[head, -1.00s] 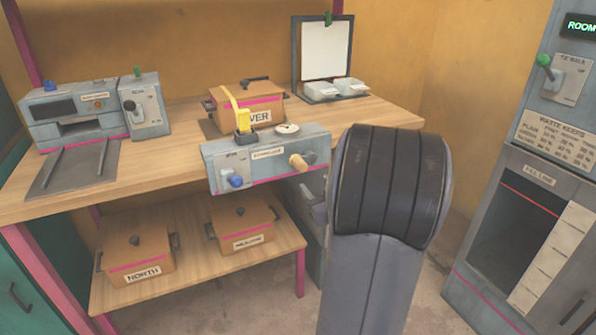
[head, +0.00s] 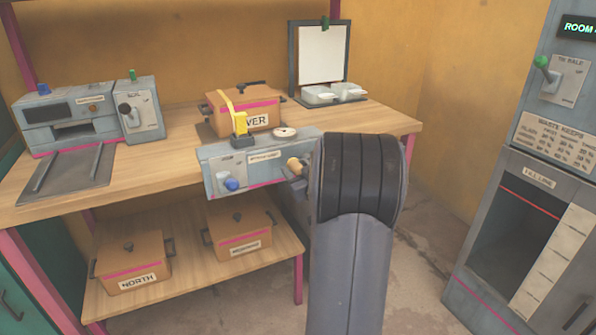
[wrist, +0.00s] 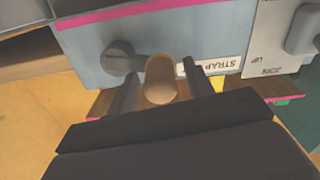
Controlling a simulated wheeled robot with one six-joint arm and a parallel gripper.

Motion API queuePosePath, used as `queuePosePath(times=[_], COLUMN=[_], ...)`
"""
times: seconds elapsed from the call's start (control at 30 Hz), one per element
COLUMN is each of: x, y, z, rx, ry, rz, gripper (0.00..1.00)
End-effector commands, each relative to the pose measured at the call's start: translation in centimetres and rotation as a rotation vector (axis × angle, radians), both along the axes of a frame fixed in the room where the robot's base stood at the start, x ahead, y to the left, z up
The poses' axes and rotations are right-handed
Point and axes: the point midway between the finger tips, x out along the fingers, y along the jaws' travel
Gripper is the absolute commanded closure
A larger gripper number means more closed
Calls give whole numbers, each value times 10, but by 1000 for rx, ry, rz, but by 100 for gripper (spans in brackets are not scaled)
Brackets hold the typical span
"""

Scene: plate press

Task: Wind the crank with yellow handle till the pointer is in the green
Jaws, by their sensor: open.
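The strapping machine (head: 215,175) is a grey box at the bench's front edge. Its crank has a tan-yellow handle (head: 297,165) on the front face; the handle also shows in the wrist view (wrist: 161,82), with the crank's dark hub (wrist: 122,58) to its left. A round dial (head: 285,133) sits on top, too small to read its pointer or any green. In the wrist view my gripper (wrist: 158,72) is open, one finger on each side of the handle. I cannot tell whether either finger touches it. In the head view my arm mostly hides the gripper.
A blue knob (head: 232,184) and a yellow strap piece (head: 239,122) are on the same machine. A lidded orange box (head: 215,112) stands behind it. Another grey machine (head: 60,112) is at the left. Two boxes, one marked NORTH (head: 120,270), sit on the lower shelf. A tall grey cabinet (head: 475,190) is at the right.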

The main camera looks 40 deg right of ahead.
Motion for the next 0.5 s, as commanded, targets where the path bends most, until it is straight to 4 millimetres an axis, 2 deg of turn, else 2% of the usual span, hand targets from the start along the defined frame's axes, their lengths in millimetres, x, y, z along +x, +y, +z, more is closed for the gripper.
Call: queuePosePath(times=[0.17,0.5], x=[0,0], y=[0,0], z=[0,0], rx=[0,0], ry=[0,0], rz=[0,0], gripper=[50,78])
